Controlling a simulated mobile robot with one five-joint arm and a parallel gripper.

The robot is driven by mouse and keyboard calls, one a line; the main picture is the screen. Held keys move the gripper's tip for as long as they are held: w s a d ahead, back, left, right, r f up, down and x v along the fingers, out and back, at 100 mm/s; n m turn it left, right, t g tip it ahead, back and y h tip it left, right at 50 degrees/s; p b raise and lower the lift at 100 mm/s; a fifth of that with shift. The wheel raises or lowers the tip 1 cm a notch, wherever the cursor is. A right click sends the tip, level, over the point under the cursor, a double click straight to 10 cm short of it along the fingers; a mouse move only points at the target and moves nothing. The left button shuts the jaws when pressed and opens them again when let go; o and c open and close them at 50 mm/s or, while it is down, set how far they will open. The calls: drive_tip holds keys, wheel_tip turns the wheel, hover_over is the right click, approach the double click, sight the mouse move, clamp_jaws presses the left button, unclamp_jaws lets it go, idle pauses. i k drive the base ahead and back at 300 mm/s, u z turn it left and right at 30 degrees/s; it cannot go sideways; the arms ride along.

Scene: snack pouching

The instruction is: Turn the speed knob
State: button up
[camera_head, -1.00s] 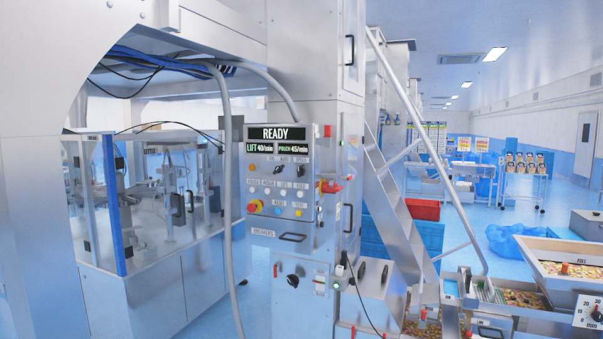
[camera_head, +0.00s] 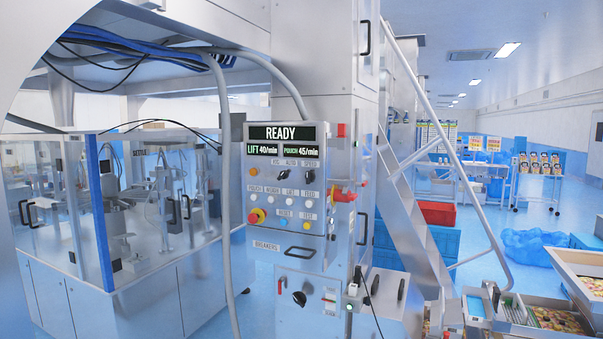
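The control panel (camera_head: 262,205) faces me on a steel cabinet in the middle of the view. Its display (camera_head: 286,140) reads READY, LIFT 40/min and POUCH 45/min. The speed knob (camera_head: 310,176) is a small black knob at the upper right of the panel, under a SPEED label. Another black knob stands to its left, and several round buttons sit below. My gripper is not in the view.
A grey hose (camera_head: 226,180) hangs left of the panel. Steel stairs with a railing (camera_head: 455,150) rise on the right. A glazed machine (camera_head: 150,200) stands at left. Blue floor shows beyond the stairs.

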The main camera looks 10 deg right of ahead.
sight(310, 176)
drive_tip(key=u, duration=0.4)
drive_tip(key=i, duration=1.1)
drive_tip(key=u, duration=0.95)
drive_tip(key=i, duration=0.55)
drive_tip(key=u, duration=0.45)
drive_tip(key=k, duration=0.8)
drive_tip(key=u, duration=0.2)
drive_tip(key=i, duration=0.8)
drive_tip(key=z, duration=0.05)
